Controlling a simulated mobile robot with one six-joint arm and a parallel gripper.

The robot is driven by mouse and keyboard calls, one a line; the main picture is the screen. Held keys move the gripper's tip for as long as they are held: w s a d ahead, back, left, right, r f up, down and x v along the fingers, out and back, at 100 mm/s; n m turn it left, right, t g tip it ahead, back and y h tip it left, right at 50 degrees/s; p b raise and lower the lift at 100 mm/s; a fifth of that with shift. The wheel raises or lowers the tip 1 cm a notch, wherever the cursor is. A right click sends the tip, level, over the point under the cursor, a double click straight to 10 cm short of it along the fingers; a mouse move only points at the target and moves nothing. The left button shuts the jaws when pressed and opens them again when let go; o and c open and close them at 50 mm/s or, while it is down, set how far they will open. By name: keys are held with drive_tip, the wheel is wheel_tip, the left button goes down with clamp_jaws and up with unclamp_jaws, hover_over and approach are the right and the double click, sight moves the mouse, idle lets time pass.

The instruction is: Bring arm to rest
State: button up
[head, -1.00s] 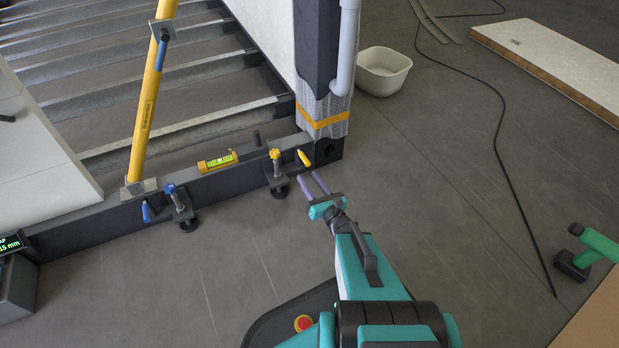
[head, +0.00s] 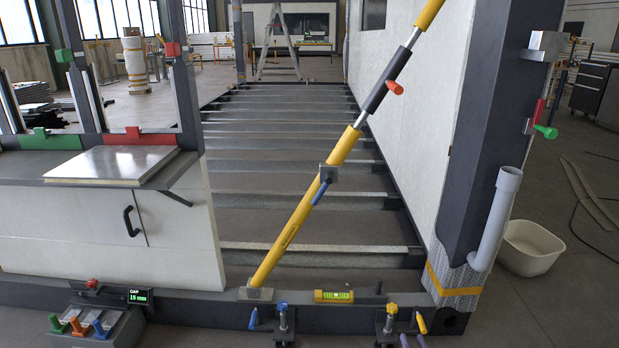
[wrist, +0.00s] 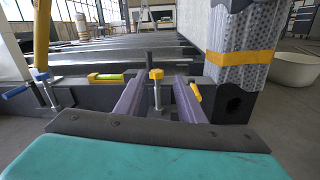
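My gripper (wrist: 158,82) shows in the wrist view as two purple fingers with a clear gap between them, open and empty. In the head view only the purple fingertips of my gripper (head: 413,341) show, at the bottom edge; the rest of the arm is out of frame. The fingers point at the front sill near a yellow-knobbed screw clamp (head: 391,312). That clamp (wrist: 156,78) shows beyond and between the fingers in the wrist view. I cannot tell the exact distance to it.
A yellow-green spirit level (head: 333,296) lies on the dark sill. A blue-handled clamp (head: 283,318) sits left of it. A yellow diagonal prop (head: 300,216) rises from the sill. A wrapped corner post (head: 455,283) and white tub (head: 530,248) stand right. Open floor lies in front.

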drive_tip(key=a+r+n+g+y+p, duration=0.2)
drive_tip(key=a+r+n+y+p, duration=0.2)
drive_tip(key=a+r+p, duration=0.4)
drive_tip(key=a+r+n+g+y+p, duration=0.1)
drive_tip(key=a+r+n+y+p, duration=0.25)
drive_tip(key=a+p, duration=0.45)
drive_tip(key=s+a+r+n+g+y+p, duration=0.3)
drive_tip(key=s+a+n+g+p, duration=0.7)
drive_tip(key=a, duration=0.6)
drive_tip(key=s+f+n+g+h+p, duration=0.25)
drive_tip(key=s+n+g+p, duration=0.35)
drive_tip(key=s+n, duration=0.65)
drive_tip(key=s+d+f+n+g+h, duration=0.1)
drive_tip(key=s+d+n+h, duration=0.3)
drive_tip(key=d, duration=0.4)
drive_tip(key=s+d+f+n+g+h, duration=0.1)
drive_tip(key=s+d+n+g+h, duration=0.2)
drive_tip(key=s+d, duration=0.3)
drive_tip(key=shift+d+n+h+b, duration=0.3)
drive_tip(key=shift+d+n+h, duration=0.1)
drive_tip(key=shift+d+h, duration=0.45)
